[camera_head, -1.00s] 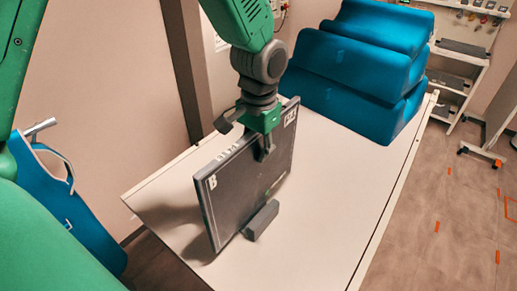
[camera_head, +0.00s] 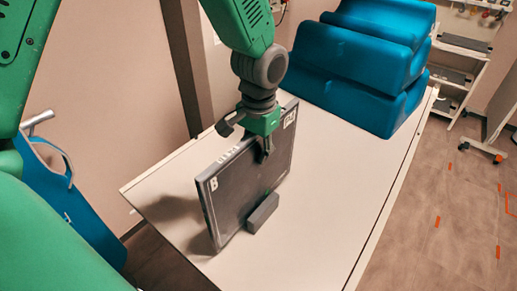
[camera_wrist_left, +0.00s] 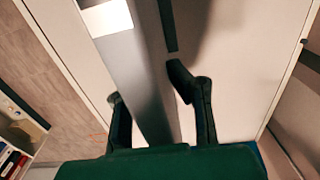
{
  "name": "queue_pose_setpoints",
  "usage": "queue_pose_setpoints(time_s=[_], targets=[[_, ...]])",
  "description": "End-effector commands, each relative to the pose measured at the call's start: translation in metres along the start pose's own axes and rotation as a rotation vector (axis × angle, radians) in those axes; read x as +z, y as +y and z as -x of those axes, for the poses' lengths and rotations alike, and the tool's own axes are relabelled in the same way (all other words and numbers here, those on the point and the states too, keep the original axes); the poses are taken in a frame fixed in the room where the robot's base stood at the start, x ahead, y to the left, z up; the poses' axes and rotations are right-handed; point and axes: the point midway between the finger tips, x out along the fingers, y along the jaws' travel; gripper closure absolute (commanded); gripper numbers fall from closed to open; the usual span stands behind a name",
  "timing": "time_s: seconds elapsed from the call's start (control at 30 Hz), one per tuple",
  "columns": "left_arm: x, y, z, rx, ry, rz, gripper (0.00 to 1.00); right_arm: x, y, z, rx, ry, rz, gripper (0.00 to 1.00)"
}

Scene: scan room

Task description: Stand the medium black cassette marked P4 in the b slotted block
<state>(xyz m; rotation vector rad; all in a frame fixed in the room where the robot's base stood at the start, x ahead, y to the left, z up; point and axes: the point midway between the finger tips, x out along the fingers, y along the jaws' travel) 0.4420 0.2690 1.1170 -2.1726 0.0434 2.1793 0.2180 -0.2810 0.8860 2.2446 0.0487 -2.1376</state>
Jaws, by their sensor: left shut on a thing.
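The black cassette (camera_head: 238,195) stands nearly upright over the white table in the head view, with a white B at its upper left corner and a label, too small to read surely, at its upper right. My left gripper (camera_head: 248,141) is shut on its top edge. In the left wrist view the fingers (camera_wrist_left: 147,88) straddle the cassette (camera_wrist_left: 140,65), seen edge-on. A small dark grey block (camera_head: 263,213) is on the table at the cassette's lower right. Its slot and any letter are hidden, and I cannot tell whether the cassette's lower edge is in it. My right gripper is out of view.
The white table (camera_head: 330,190) is bare to the right and in front. Stacked blue cushions (camera_head: 355,65) fill its far end. A blue item (camera_head: 75,215) hangs at the left by the wall. A white cart (camera_head: 455,75) stands beyond the table.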

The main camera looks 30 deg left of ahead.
Motion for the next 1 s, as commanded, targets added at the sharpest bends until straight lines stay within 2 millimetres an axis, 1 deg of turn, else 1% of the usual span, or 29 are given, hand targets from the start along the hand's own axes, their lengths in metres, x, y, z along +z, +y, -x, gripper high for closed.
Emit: queue_pose_setpoints(time_s=[0.57, 0.87, 0.9, 0.93, 0.97, 1.0], targets=[[-0.001, 0.000, -0.018, 0.000, 0.003, 0.000, 1.00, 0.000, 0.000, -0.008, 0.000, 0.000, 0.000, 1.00], [-0.001, 0.000, -0.018, 0.000, 0.003, 0.000, 1.00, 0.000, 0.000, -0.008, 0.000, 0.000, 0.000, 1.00], [-0.001, 0.000, -0.018, 0.000, 0.003, 0.000, 0.79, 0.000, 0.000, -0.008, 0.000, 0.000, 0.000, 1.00], [-0.001, 0.000, -0.018, 0.000, 0.003, 0.000, 0.69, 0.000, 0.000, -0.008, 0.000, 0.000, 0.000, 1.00], [-0.001, 0.000, -0.018, 0.000, 0.003, 0.000, 0.62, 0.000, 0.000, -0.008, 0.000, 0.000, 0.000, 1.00], [-0.001, 0.001, -0.018, 0.000, 0.002, 0.000, 0.62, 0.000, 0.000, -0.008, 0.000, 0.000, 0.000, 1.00]])
